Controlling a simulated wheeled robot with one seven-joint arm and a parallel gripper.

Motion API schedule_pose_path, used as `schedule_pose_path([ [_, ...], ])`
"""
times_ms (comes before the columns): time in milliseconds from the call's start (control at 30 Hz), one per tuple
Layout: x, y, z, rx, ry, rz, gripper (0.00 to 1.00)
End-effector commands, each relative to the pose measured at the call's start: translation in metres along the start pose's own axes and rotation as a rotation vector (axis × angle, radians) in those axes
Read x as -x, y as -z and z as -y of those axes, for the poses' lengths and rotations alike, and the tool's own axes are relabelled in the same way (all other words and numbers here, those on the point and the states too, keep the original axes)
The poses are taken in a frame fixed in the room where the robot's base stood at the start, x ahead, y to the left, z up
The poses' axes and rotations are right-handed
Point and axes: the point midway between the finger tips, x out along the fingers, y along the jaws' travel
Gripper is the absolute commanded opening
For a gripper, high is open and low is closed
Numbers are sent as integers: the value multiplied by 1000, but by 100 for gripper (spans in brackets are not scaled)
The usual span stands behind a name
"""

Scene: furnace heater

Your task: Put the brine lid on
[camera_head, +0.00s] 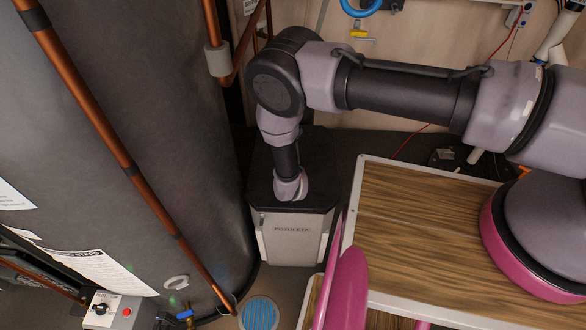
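A cabinet with a light grey front (291,243) and a dark top stands on the floor between the big grey tank and the wooden surface. I take it to be the brine cabinet. The dark top (318,172) looks like a lid or cover, but I cannot tell whether it is a separate lid or how it is seated. My arm comes in from the right and bends down, with its wrist over the dark top. My gripper's fingers do not show; the wrist hides what is below it. I cannot tell whether anything is held.
A large grey tank (170,120) with a copper pipe (105,135) fills the left. A wood-patterned surface with a pale rim (349,215) is close on the cabinet's right. A blue round grate (260,314) lies in the floor in front. A control box (105,309) is at the lower left.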

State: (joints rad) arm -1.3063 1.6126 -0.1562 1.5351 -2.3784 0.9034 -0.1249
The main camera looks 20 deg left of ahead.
Motion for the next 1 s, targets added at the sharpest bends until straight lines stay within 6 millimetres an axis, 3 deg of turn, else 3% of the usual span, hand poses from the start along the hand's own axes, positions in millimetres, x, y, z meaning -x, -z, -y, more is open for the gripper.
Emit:
schedule_pose_path([
  [933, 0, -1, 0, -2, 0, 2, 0],
  [967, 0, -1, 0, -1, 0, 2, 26],
  [1000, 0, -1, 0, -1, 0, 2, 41],
])
